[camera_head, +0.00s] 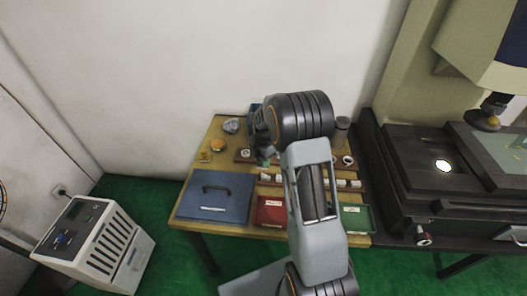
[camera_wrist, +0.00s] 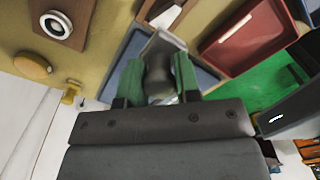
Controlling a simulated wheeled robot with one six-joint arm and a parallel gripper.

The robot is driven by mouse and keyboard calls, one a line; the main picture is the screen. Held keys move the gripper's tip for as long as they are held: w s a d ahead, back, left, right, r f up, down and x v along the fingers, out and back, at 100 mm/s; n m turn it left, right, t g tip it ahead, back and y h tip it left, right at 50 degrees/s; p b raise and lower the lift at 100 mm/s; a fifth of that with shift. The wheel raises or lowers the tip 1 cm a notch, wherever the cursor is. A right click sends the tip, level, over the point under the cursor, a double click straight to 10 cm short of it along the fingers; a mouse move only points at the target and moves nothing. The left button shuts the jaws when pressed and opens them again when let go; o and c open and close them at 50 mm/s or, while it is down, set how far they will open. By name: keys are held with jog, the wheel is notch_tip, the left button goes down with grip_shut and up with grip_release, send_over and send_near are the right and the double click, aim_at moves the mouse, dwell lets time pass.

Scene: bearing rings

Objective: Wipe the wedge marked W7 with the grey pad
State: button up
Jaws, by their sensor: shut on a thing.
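My gripper (camera_wrist: 158,78) shows in the wrist view with its two green fingers shut on a grey piece that looks like the grey pad (camera_wrist: 157,74). In the head view my gripper (camera_head: 265,156) hangs over the back middle of the table, partly hidden by my own arm. Small pale blocks (camera_head: 265,178) stand in a row on a wooden strip in front of it, and some of the row is behind my arm. I cannot read a W7 mark on any of them, so I cannot tell which is the wedge.
A blue case (camera_head: 231,190), a red tray (camera_head: 270,212) and a green tray (camera_head: 356,219) line the table's front. A round orange thing (camera_head: 217,145) and a grey lump (camera_head: 231,125) lie at the back left. A dark machine (camera_head: 440,175) bounds the right side.

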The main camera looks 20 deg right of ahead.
jog(key=shift+r+p, duration=0.5)
jog(key=shift+r, duration=0.7)
jog(key=shift+r+p, duration=0.15)
jog(key=shift+p, duration=0.35)
jog(key=p, duration=0.3)
jog(key=shift+r, duration=0.25)
jog(key=shift+p, duration=0.85)
jog(key=shift+f+p, duration=0.2)
jog(key=shift+p, duration=0.8)
